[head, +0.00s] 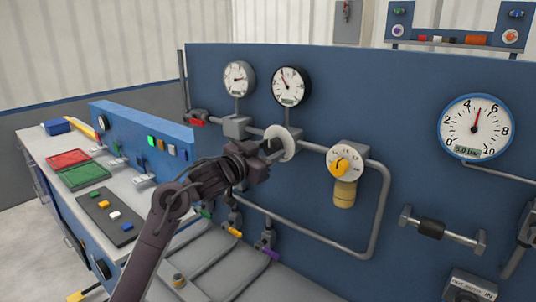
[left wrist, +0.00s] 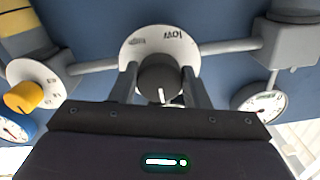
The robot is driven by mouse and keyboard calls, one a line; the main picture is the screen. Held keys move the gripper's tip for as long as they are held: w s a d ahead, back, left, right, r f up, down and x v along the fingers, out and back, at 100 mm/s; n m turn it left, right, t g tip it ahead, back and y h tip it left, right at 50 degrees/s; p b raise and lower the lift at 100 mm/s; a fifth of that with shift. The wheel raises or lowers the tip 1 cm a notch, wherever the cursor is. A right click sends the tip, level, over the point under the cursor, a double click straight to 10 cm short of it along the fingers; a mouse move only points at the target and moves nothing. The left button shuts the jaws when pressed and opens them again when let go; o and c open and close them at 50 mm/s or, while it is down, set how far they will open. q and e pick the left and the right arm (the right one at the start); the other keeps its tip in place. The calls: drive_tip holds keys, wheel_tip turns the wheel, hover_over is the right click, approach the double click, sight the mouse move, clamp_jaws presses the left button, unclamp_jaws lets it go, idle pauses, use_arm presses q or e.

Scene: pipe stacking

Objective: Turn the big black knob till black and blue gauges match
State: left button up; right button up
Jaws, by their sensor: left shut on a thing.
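My left gripper (head: 270,147) is at the panel, in front of a round white dial plate (head: 284,143). In the left wrist view, its fingers are shut on the big black knob (left wrist: 160,80), one on each side. The knob has a white pointer line and sits on the white plate (left wrist: 160,40) marked "low". In the head view the gripper mostly hides the knob. The black-rimmed gauge (head: 291,87) above has its needle pointing up and left. The large blue-rimmed gauge (head: 477,127) at right has its needle near 5 and a "5.0 bar" label. My right gripper is not in view.
A yellow knob (head: 341,164) on a white dial is right of the gripper. A grey-rimmed gauge (head: 239,78) is left of the black one. Grey pipes (head: 315,238) run across the blue panel. Red and green trays (head: 83,176) lie on the bench at left.

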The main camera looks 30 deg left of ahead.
use_arm(q)
drive_tip(key=m+b, duration=0.2)
drive_tip(key=m, duration=0.3)
drive_tip(key=shift+a+m+b, duration=0.1)
drive_tip(key=shift+m+b, duration=0.3)
idle(0.4)
drive_tip(key=o, duration=1)
drive_tip(key=shift+r, duration=0.1)
drive_tip(key=shift+s, duration=0.15)
drive_tip(key=shift+s+b, duration=0.3)
drive_tip(key=shift+b, duration=0.05)
drive_tip(key=s, duration=0.2)
drive_tip(key=s+b, duration=0.1)
drive_tip(key=s, duration=0.1)
drive_tip(key=s+b, duration=0.1)
drive_tip(key=s, duration=0.2)
drive_tip(key=shift+a, duration=0.3)
